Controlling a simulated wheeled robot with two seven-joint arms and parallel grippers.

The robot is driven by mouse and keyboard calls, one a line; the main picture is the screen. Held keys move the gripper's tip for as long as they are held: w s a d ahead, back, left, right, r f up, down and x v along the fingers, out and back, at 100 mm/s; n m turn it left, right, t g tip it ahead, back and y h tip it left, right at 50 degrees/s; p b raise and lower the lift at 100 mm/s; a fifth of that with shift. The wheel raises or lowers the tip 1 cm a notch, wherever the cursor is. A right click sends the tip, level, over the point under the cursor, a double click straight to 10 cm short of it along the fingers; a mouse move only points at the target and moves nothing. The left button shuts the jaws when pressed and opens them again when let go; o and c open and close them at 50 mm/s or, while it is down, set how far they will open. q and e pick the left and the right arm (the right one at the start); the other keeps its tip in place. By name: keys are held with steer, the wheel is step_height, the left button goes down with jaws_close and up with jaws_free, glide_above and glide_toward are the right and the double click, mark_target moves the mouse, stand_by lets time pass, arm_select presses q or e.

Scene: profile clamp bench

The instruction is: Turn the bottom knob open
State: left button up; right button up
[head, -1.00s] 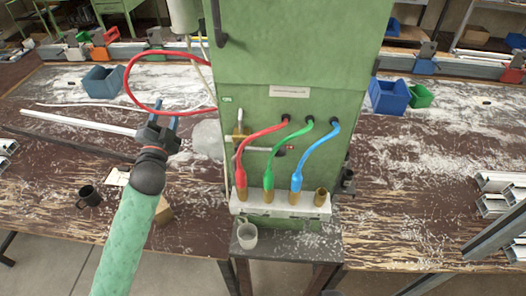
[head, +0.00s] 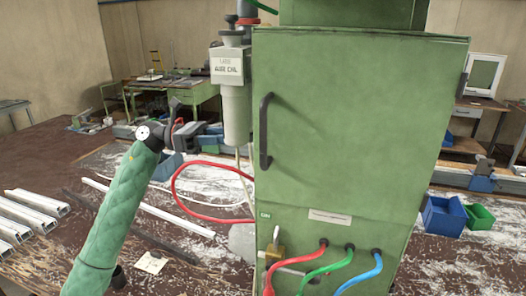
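The green cabinet (head: 350,130) stands in the middle of the head view with a black vertical handle (head: 266,130) on its door. A brass valve (head: 276,243) sits low on its front, with a pale lever (head: 288,271) beneath it. An air unit (head: 236,100) at the cabinet's left side carries a dark knob (head: 232,38) on top. I cannot tell which part is the bottom knob. My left gripper (head: 176,117) is raised left of the air unit, apart from it, and seen nearly side-on, so its opening is unclear. My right gripper is out of view.
A red hose (head: 185,207) loops out left of the cabinet. Red, green and blue hoses (head: 313,268) leave its lower front. Metal profiles (head: 30,212) lie on the table at left. Blue (head: 443,217) and green bins (head: 480,217) stand at right.

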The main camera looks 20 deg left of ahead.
mark_target(249, 136)
arm_select(q)
steer(key=shift+m+y, duration=0.4)
steer(key=shift+y, duration=0.1)
steer(key=shift+w+d+r+p, duration=0.1)
steer(key=shift+w+d+p, duration=0.05)
steer(key=shift+d+p, duration=0.9)
steer(key=shift+w+d+f+p, duration=0.1)
steer(key=shift+w+d+p, duration=0.1)
steer(key=shift+d+p, duration=0.85)
steer(key=shift+w+d+r+p, duration=0.15)
steer(key=shift+d+p, duration=0.45)
steer(key=shift+d, duration=0.85)
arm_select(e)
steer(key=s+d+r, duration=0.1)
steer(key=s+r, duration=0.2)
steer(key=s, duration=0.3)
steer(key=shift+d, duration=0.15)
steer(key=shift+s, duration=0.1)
arm_select(q)
steer(key=c, duration=1)
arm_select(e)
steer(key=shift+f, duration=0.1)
